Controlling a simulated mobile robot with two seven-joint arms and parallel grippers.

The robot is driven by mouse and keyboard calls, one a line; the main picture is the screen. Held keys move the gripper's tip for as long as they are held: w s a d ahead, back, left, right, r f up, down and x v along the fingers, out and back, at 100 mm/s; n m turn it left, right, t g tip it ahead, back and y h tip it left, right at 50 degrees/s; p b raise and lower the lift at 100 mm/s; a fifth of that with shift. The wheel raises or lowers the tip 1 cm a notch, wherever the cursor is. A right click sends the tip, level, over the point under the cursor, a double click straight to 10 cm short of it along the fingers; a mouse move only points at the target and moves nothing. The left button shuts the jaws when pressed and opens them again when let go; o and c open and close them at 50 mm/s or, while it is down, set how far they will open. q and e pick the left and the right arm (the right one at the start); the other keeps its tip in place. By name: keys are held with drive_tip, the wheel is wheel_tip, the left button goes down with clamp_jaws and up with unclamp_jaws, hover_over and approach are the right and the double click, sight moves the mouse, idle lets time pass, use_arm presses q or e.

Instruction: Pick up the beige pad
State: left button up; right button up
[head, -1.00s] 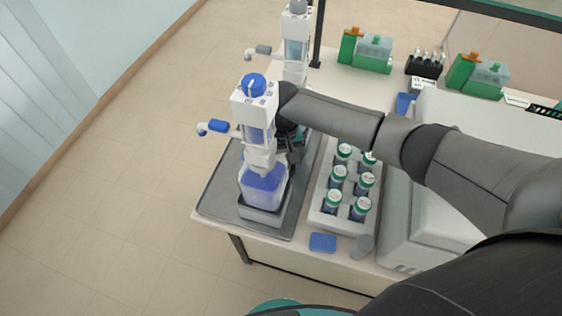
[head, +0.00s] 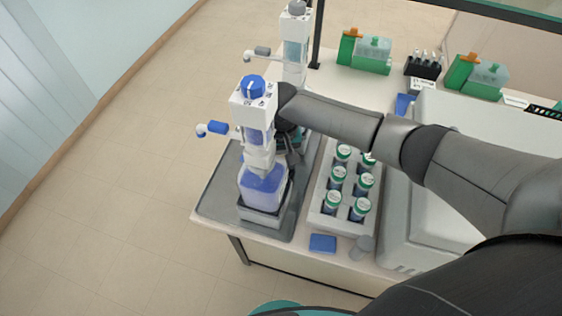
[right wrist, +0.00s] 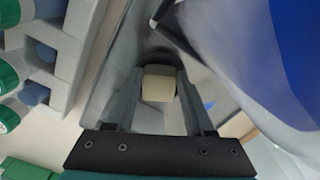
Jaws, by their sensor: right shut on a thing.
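The beige pad (right wrist: 158,85) is a small pale block between the two fingers of my right gripper (right wrist: 158,68) in the right wrist view. The fingers are shut on it, just above the grey tray (right wrist: 113,70). I cannot tell whether the pad still touches the tray. In the head view my right gripper (head: 292,152) is behind the front dispenser bottle, and the pad is hidden there. My left gripper is not in view.
A dispenser bottle with blue liquid (head: 262,187) stands close on the left of my right gripper. A grey rack (head: 318,212) of green-capped bottles is on its right. A blue block (head: 322,243) lies near the table's front edge. A second dispenser (head: 296,50) stands behind.

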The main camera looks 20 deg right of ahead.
wheel_tip(320, 180, up, 28)
drive_tip(key=p, duration=0.4)
drive_tip(key=shift+p, duration=0.3)
